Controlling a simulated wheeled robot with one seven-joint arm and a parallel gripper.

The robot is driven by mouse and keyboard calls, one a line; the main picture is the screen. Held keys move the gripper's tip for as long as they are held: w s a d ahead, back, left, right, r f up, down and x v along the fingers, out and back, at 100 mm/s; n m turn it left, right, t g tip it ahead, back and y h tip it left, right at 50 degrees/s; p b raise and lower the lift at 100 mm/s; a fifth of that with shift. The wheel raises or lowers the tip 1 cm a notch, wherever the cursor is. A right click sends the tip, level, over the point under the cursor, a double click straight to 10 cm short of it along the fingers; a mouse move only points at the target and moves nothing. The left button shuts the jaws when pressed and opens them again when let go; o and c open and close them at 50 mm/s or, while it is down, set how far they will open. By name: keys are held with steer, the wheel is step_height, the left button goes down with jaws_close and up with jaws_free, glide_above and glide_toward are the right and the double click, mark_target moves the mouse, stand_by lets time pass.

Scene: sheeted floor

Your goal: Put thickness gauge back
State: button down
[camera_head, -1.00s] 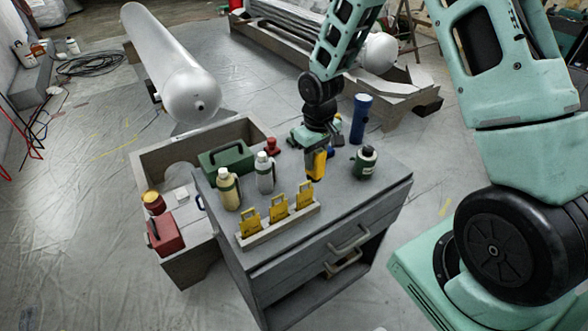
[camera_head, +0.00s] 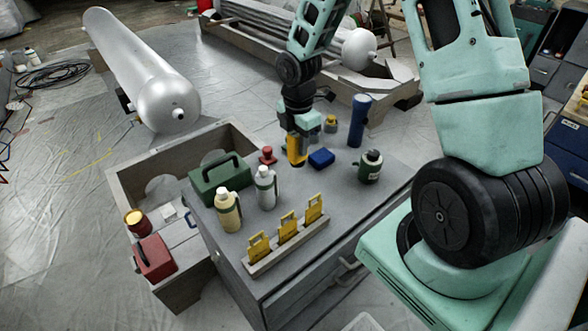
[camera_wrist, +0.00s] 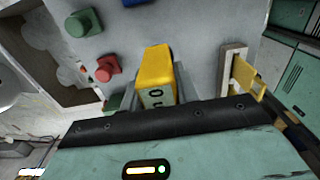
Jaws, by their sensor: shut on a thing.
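The thickness gauge (camera_head: 295,151) is a yellow body with dark parts, held upright over the grey cabinet top. In the wrist view the gauge (camera_wrist: 155,72) shows its yellow case and a small pale display. My gripper (camera_head: 297,143) is shut on it, with a finger on each side in the wrist view (camera_wrist: 156,88). The gauge hangs just left of a small blue block (camera_head: 321,158) and right of a red knob-like piece (camera_head: 268,155). I cannot tell whether its lower end touches the top.
A rack (camera_head: 288,247) with yellow tags stands along the front edge. A cream bottle (camera_head: 228,211), a white bottle (camera_head: 266,187) and a green case (camera_head: 220,178) are at left. The middle top is clear.

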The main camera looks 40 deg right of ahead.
mark_target(298, 162)
steer(key=shift+f, duration=3.5)
steer(key=shift+f, duration=0.15)
steer(key=c, duration=1)
jaws_free()
steer(key=shift+c, duration=0.2)
